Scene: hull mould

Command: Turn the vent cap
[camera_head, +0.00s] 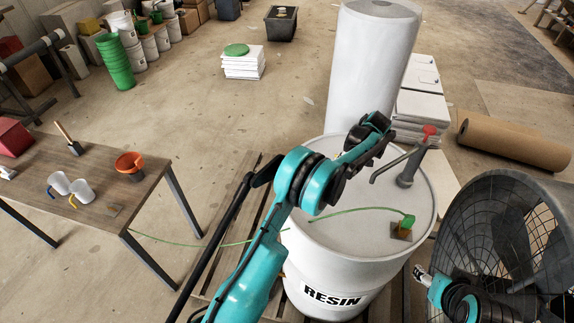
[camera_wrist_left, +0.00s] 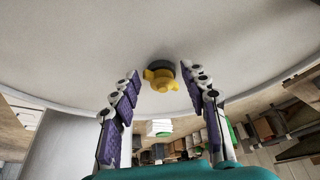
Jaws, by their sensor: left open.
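The yellow vent cap (camera_wrist_left: 161,80) has side wings and sits on a dark round base on the pale drum top in the left wrist view. In the head view my arm seems to hide it. My left gripper (camera_head: 374,128) is over the far part of the white resin drum (camera_head: 335,270). In the left wrist view its two purple-padded fingers are spread, one on each side of the cap, with visible gaps. I cannot tell how far it is above the cap. Part of my right arm shows at lower right, its gripper (camera_head: 422,274) small and unclear.
A tall white cylinder (camera_head: 370,70) is behind. A large caged fan (camera_head: 505,235) stands right. A wooden table (camera_head: 85,175) is left.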

